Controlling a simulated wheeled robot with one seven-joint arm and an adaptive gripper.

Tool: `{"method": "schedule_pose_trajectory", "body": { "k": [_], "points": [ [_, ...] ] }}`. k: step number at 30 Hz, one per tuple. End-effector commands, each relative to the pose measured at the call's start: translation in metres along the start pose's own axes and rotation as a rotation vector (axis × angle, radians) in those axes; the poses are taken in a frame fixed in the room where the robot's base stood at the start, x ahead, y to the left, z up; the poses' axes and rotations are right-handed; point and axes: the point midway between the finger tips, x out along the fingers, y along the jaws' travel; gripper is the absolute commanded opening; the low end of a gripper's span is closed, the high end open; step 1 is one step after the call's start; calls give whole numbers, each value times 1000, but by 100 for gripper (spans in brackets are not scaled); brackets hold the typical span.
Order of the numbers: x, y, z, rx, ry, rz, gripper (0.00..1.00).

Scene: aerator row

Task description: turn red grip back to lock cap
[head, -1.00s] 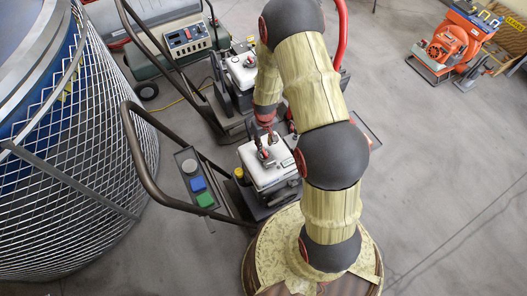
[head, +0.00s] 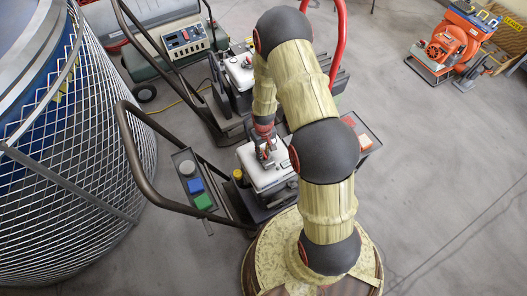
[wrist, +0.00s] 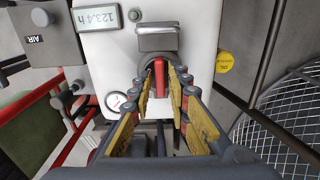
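The red grip (wrist: 161,78) stands upright in the wrist view, set in a round grey cap (wrist: 145,60) on the white housing (wrist: 112,50). My gripper (wrist: 164,70) has its two yellow-padded fingers on either side of the red grip. The fingertips are very close to its sides; whether both press on it cannot be told. In the head view, my gripper (head: 265,152) points down over the top of the white machine (head: 265,177). The grip and cap are mostly hidden there by the fingers.
A grey block (wrist: 154,37) sits just above the cap. An hour display (wrist: 97,18), a gauge (wrist: 116,100) and a yellow cap (wrist: 224,62) are close by. A cart handle (head: 133,145) with a button box (head: 195,182) and a mesh-wrapped tank (head: 75,190) stand left.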

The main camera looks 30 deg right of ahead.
Motion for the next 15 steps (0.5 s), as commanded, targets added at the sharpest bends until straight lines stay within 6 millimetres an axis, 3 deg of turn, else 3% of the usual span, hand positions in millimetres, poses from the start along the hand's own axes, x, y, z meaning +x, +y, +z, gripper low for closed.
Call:
{"method": "schedule_pose_trajectory", "body": {
  "k": [8,15],
  "points": [
    [0,0,0,0,0,0,0],
    [0,0,0,0,0,0,0]
  ]
}}
